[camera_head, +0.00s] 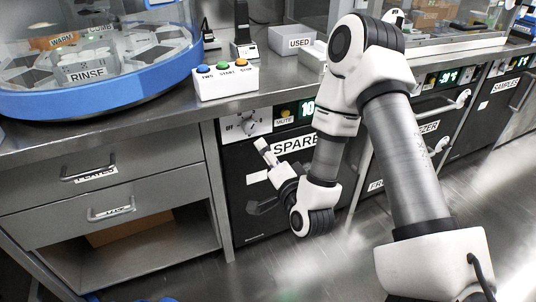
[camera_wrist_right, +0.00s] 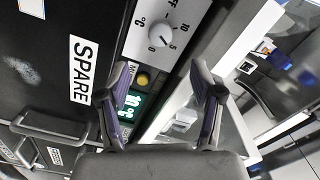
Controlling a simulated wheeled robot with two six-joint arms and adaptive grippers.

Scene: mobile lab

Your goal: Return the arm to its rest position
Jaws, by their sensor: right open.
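My right arm (camera_head: 400,150) comes in from the right in the head view and bends down in front of the black unit labelled SPARE (camera_head: 258,185). In the right wrist view my right gripper (camera_wrist_right: 160,88) has its two fingers spread apart with nothing between them. Behind the fingers are the SPARE unit's dial (camera_wrist_right: 158,36), a yellow button and a green display. Whether the fingers touch the panel cannot be told. My left gripper is not in view.
A steel counter (camera_head: 130,130) runs above the units. On it are a blue-rimmed rinse machine (camera_head: 100,98), a white box with three coloured buttons (camera_head: 226,84) and a box labelled USED (camera_head: 292,41). Drawers are at left; a freezer (camera_head: 425,125) is at right. Floor space is open in front.

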